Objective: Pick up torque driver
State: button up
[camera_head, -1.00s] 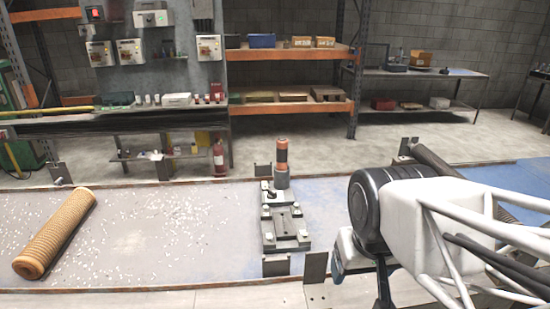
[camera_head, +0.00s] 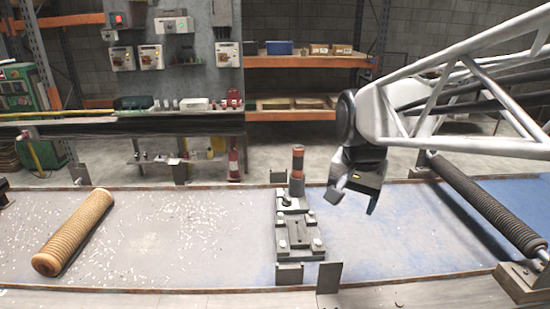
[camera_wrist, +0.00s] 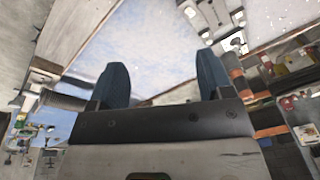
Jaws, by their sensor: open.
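The torque driver (camera_head: 298,163) looks to be the upright cylinder with an orange-brown top and dark bands, standing at the far end of the grey metal fixture (camera_head: 300,228). In the wrist view, a banded orange and dark shape (camera_wrist: 239,82) just right of the right finger is probably the same driver. My gripper (camera_head: 355,198) hangs to the right of the driver, apart from it, over the blue part of the bench. Its two blue-grey fingers (camera_wrist: 162,75) are spread with nothing between them.
A ribbed tan roller (camera_head: 75,230) lies on the bench at left, among scattered white bits. A dark ribbed roller (camera_head: 485,205) lies at right. A small upright plate (camera_head: 328,277) stands at the front edge. The bench between fixture and dark roller is clear.

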jog(key=w+a+r+m+g, duration=0.2)
jog(key=w+m, duration=0.5)
jog(key=w, duration=1.4)
jog(key=m, duration=0.7)
send_over(299, 147)
jog(key=f, duration=0.3)
jog(key=shift+s+f, duration=0.1)
jog(key=shift+s, duration=0.15)
jog(key=shift+w+f+m, duration=0.15)
jog(key=shift+w+m, duration=0.2)
jog(key=shift+m, duration=0.05)
jog(key=shift+f, duration=1.3)
jog(key=shift+s+a+f, duration=0.1)
jog(key=shift+f, duration=2.5)
